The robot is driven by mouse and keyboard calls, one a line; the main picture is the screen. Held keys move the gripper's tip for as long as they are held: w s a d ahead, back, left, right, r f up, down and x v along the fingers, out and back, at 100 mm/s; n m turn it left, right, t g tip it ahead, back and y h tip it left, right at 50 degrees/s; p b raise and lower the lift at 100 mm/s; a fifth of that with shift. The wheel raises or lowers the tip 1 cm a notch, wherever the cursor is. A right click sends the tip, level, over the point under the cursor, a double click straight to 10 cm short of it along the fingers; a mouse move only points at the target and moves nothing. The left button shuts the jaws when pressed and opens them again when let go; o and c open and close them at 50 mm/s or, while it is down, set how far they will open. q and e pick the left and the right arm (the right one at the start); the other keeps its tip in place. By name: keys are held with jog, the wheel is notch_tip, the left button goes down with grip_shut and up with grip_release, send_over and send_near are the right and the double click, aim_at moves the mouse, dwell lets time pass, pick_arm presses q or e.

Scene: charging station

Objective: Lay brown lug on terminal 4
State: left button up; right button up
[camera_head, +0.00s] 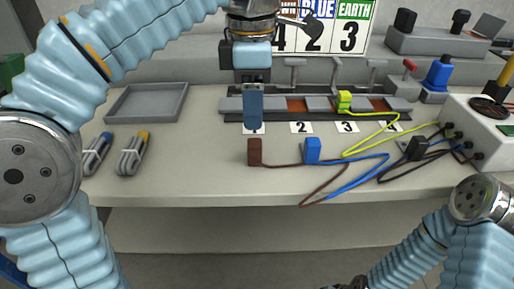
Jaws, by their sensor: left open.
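The brown lug (254,151) stands on the bench near its front edge, with a brown cable running right from it. My left gripper (254,128) points down, just behind and above the brown lug. It is open and apart from the lug; from here its fingers overlap into one blue shape. Terminal 4 (381,104) is in the grey terminal block, behind a label partly crossed by cables. No lug shows on it. A yellow-green lug (344,100) sits at terminal 3. The left gripper hides the terminal 1 area. My right arm is at lower right; its fingers are not visible.
A blue lug (312,150) and a black lug (416,148) rest on the bench, their cables crossing toward the white charger box (487,120). A grey tray (147,103) and two bundled cables (132,153) lie left. A numbered sign (340,25) stands behind the block.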

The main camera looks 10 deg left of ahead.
aim_at(255, 142)
pick_arm(q)
jog(key=f, duration=0.3)
jog(key=f+b, duration=0.1)
jog(key=f, duration=0.3)
jog(key=f+b, duration=0.1)
jog(key=f, duration=0.2)
jog(key=shift+w+f, duration=0.15)
jog(key=shift+w, duration=0.1)
jog(key=shift+d, duration=0.1)
jog(key=c, duration=1)
jog(key=shift+c, duration=0.2)
